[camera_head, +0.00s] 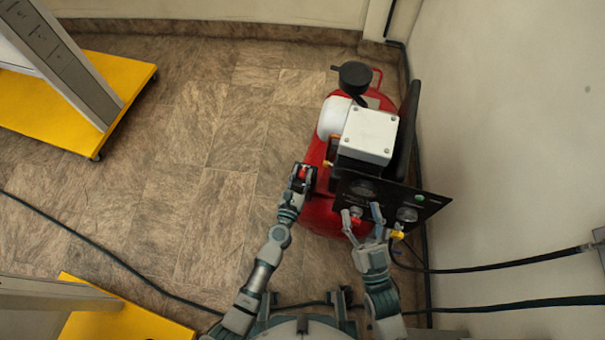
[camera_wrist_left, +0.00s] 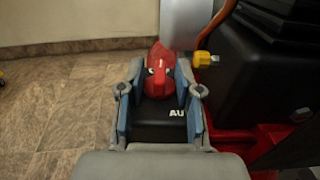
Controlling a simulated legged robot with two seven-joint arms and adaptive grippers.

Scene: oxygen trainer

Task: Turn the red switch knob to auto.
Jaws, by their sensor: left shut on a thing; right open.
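The red switch knob (camera_wrist_left: 160,83) sits on a black switch box (camera_wrist_left: 153,130) with white letters "AU" partly in view in the left wrist view. In the head view the knob (camera_head: 302,173) is small and partly covered. My left gripper (camera_head: 303,177) is at the box on the left side of the red machine. In the left wrist view its blue-padded fingers (camera_wrist_left: 157,95) stand on either side of the knob and box, shut on the switch. Exact finger contact is hard to tell. My right gripper (camera_head: 362,212) is open in front of the black panel.
The red compressor tank (camera_head: 318,215) carries a grey-white box (camera_head: 369,135) and a black gauge panel (camera_head: 425,200). A wall stands close on the right, with black hoses (camera_head: 500,265) running along it. Yellow-based stands (camera_head: 125,80) are at the left.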

